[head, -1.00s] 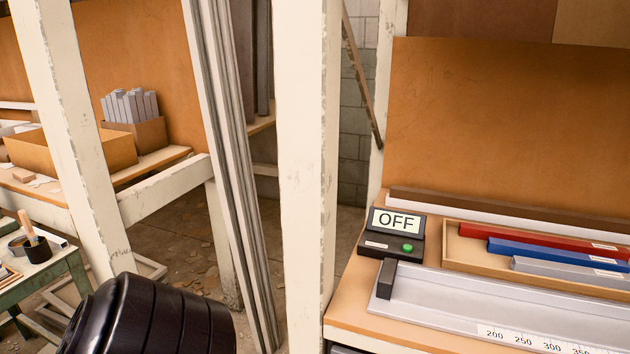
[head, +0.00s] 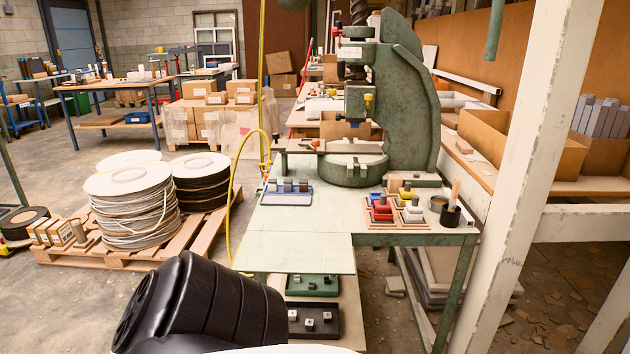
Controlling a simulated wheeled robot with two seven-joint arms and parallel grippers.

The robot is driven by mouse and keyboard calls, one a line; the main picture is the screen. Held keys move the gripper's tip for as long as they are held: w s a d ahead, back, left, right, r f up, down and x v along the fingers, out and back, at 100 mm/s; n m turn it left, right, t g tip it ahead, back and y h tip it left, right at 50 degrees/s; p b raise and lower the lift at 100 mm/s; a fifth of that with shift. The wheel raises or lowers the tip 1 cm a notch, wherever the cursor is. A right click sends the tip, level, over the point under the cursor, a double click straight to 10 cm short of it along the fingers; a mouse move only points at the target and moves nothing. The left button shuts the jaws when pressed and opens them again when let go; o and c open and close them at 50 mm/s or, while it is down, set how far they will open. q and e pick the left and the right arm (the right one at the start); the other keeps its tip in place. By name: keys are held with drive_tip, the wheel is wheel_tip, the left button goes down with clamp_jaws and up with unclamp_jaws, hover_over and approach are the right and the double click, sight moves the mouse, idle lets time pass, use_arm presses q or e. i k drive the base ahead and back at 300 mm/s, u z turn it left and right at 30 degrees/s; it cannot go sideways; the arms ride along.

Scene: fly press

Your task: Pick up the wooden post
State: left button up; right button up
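I cannot make out the wooden post for sure in the head view. A small tan upright piece (head: 455,192) stands in a black cup (head: 450,215) at the right end of the green press table (head: 300,240). A small brown block (head: 394,184) is just left of it, beside the fly press base; its shape is too small to tell. The green fly press (head: 400,100) stands at the back of this table. Neither of my grippers is in view. A black ribbed part of my own arm fills the bottom left.
Small wooden trays with red, yellow and white pieces (head: 396,212) sit right of the table's middle. A blue tray (head: 287,193) lies left of the press. Cable reels (head: 130,205) stand on a pallet at left. A white post (head: 525,170) rises at right. The table's front is clear.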

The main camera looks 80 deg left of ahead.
sight(395, 181)
drive_tip(key=u, duration=1.45)
drive_tip(key=i, duration=0.2)
